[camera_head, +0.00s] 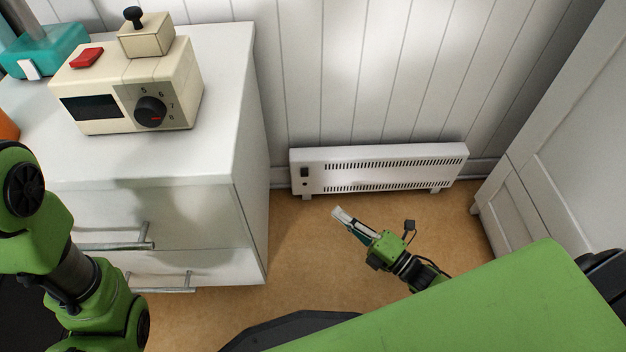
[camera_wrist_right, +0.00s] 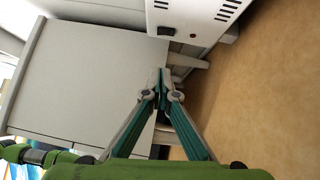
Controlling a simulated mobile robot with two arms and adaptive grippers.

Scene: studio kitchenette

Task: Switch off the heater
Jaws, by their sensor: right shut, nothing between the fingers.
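The heater (camera_head: 395,170) is a low white panel with dark vent slots, standing on short feet on the floor against the back wall. A dark rocker switch (camera_head: 304,171) is at its left end, with a small dark round spot below it. In the right wrist view the switch (camera_wrist_right: 166,31) shows near the top; its position cannot be told. My right gripper (camera_head: 339,213) is shut and empty, low in front of the heater and apart from it. Its fingertips (camera_wrist_right: 161,76) also show in the right wrist view, below the switch. My left gripper is outside the view.
A white drawer cabinet (camera_head: 245,130) with bar handles stands left of the heater, bearing a cream appliance (camera_head: 108,105) with a black dial. A white panelled cabinet (camera_head: 565,130) is at the right.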

